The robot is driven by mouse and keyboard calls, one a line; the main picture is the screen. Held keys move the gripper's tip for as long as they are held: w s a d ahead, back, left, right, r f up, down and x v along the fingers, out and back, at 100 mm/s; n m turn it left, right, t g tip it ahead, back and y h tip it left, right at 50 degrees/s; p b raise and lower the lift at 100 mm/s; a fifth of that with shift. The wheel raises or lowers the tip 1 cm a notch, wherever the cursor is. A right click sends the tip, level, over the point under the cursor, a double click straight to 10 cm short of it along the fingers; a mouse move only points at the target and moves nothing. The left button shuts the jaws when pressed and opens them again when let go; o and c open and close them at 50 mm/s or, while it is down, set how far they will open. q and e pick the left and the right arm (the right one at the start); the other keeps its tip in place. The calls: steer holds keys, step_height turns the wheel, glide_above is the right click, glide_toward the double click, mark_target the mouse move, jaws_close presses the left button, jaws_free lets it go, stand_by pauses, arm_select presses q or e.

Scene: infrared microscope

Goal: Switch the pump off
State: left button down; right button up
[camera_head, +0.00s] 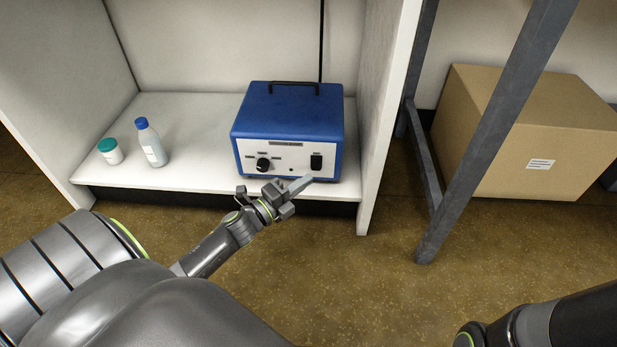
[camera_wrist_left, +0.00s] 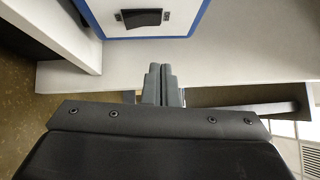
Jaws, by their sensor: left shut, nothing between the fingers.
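The pump (camera_head: 288,120) is a blue box with a black handle and a white front panel, standing on the low white shelf. Its panel has a black knob (camera_head: 263,164) at the left and a black rocker switch (camera_head: 316,162) at the right. The rocker switch also shows in the left wrist view (camera_wrist_left: 142,18), at the top. My left gripper (camera_head: 304,184) is shut and empty, just in front of the panel and below the switch. Its closed fingers (camera_wrist_left: 163,84) show in the left wrist view, apart from the switch. My right gripper is out of view.
A white bottle with a blue cap (camera_head: 152,145) and a small jar with a green lid (camera_head: 110,151) stand left of the pump. A white side wall (camera_head: 386,110) closes the shelf at the right. Beyond it are a grey metal frame (camera_head: 490,130) and a cardboard box (camera_head: 530,130).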

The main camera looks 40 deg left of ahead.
arm_select(q)
steer(key=p+v, duration=0.2)
steer(key=v, duration=0.5)
steer(key=shift+s+r+p, duration=0.25)
steer(key=shift+r+p, duration=0.05)
steer(key=shift+r, duration=0.35)
